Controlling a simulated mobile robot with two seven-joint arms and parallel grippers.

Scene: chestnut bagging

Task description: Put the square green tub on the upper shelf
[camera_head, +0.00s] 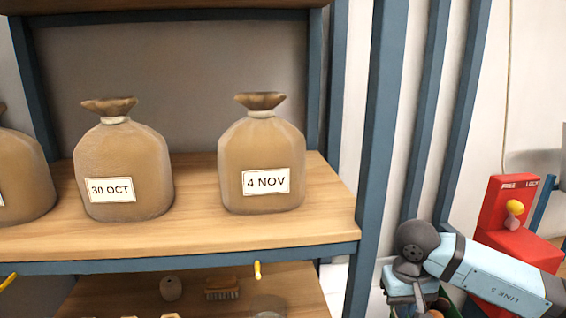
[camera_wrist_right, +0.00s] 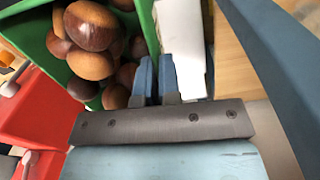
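The square green tub (camera_wrist_right: 145,25) holds several brown chestnuts (camera_wrist_right: 92,30) and fills the upper left of the right wrist view. In the head view only a dark green bit of it (camera_head: 453,297) shows at the lower right, beneath my right arm. My right gripper (camera_wrist_right: 156,68) has its two blue fingers close together at the tub's wall, with the wall running down between them; it looks shut on it. In the head view its fingertips are cut off or hidden. The upper shelf (camera_head: 200,235) is a wooden board in a blue frame. My left gripper is not in view.
Brown bags stand on the upper shelf, labelled 30 OCT (camera_head: 125,165) and 4 NOV (camera_head: 262,150), with bare wood between them. A blue post (camera_head: 376,130) stands between the shelf and my right arm. A brush (camera_head: 222,288) lies below. A red device (camera_head: 503,215) is at the right.

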